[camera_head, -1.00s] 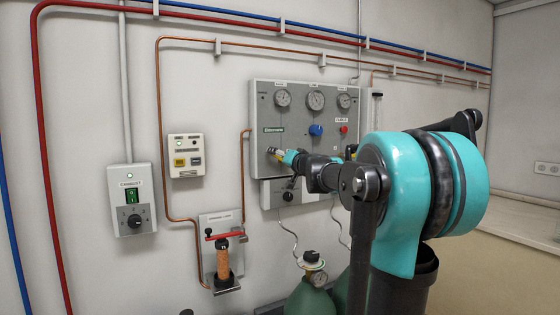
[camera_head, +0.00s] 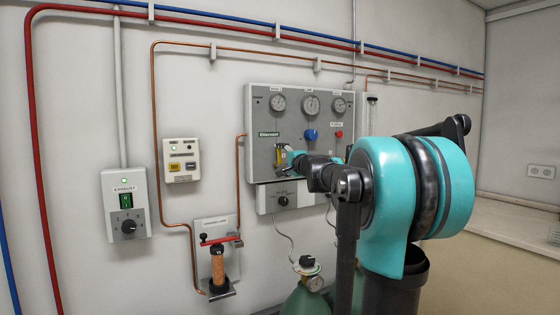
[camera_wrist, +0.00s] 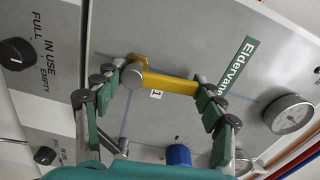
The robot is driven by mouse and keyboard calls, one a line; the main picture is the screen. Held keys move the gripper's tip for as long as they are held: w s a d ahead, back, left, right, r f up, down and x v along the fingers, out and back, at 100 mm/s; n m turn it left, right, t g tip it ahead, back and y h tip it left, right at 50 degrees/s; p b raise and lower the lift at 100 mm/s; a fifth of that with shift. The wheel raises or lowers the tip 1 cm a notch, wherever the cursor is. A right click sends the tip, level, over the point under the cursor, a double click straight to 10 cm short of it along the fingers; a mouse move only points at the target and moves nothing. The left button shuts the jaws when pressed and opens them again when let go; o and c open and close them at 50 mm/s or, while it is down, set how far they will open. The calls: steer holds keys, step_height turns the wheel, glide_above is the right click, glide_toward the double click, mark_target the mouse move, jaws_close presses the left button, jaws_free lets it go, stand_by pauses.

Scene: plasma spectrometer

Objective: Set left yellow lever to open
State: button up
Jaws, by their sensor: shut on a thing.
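The left yellow lever (camera_head: 279,155) is on the lower left of the grey gauge panel (camera_head: 262,105). In the head view it looks roughly upright. In the wrist view the lever (camera_wrist: 168,82) runs across the space between my two fingers, with its round silver hub at the left finger and its other end at the right finger. My gripper (camera_wrist: 165,86) is shut on the lever. In the head view my gripper (camera_head: 289,158) is against the panel and partly hides the lever. A label "1" (camera_wrist: 156,94) is beside the lever.
A box with a black knob (camera_head: 283,200) is below. Green cylinders (camera_head: 306,302) stand beneath. My arm hides the panel's lower right.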

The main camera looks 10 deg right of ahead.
steer(key=shift+w+d+r+m, duration=0.15)
steer(key=shift+d+r+m, duration=0.05)
steer(key=shift+m, duration=0.4)
steer(key=o, duration=1.7)
steer(key=shift+c, duration=0.2)
steer(key=shift+f, duration=0.1)
steer(key=v, duration=1.2)
